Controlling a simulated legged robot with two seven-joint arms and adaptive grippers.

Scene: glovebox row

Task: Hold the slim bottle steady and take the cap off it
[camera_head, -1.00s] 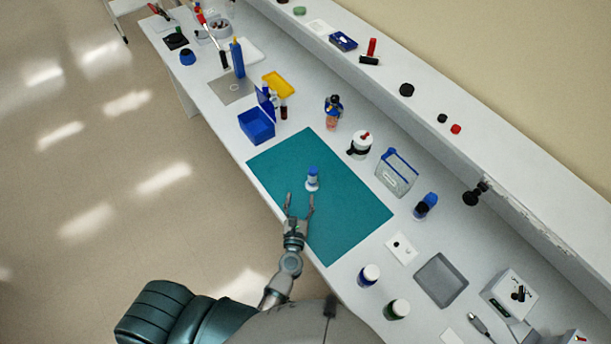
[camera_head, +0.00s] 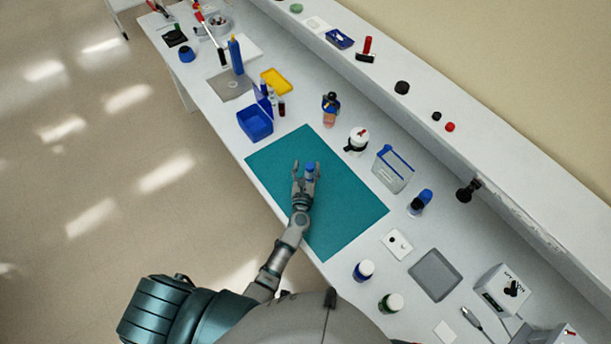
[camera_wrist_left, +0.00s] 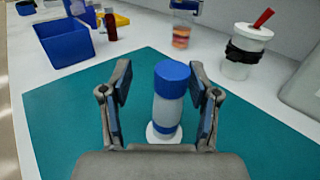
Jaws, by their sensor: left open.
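The slim bottle (camera_wrist_left: 167,110) stands upright on the teal mat (camera_head: 345,205). It has a pale body, a blue band low down and a white round base. Its blue cap (camera_wrist_left: 172,72) is on top; it also shows in the head view (camera_head: 310,168). My left gripper (camera_wrist_left: 163,90) is open, with one finger on each side of the bottle and a gap to each finger visible. In the head view the left gripper (camera_head: 306,173) hides most of the bottle. My right gripper is not in view.
A blue bin (camera_head: 256,124) stands at the mat's far left corner. A white jar with a black band (camera_head: 357,140) and a clear blue-topped box (camera_head: 393,170) stand right of the mat. The mat around the bottle is clear.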

